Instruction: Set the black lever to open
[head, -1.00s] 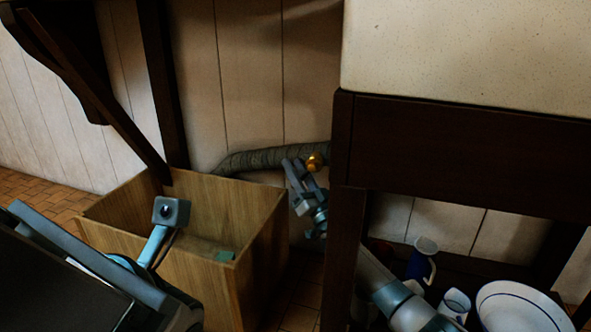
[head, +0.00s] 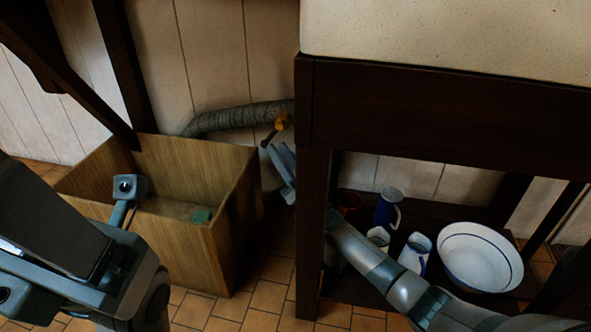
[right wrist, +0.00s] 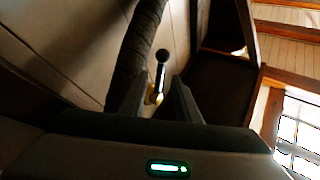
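The black lever (right wrist: 161,70) shows in the right wrist view as a thin rod with a round black knob, rising from a brass fitting (right wrist: 154,97). In the head view the brass fitting (head: 282,119) sits by the end of a grey wrapped hose, and the lever (head: 268,138) slants down to the left. My right gripper (head: 275,151) is just below it, partly hidden by the dark post. In the right wrist view its two fingers (right wrist: 157,92) are apart, with the lever showing between and beyond them; contact cannot be told.
A wooden bin (head: 215,260) stands on the tiled floor to the left. A dark post (head: 312,230) and counter (head: 430,110) crowd my right arm. A low shelf holds a white bowl (head: 480,257), a blue jug (head: 389,208) and mugs. The wrapped hose (head: 235,118) runs along the wall.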

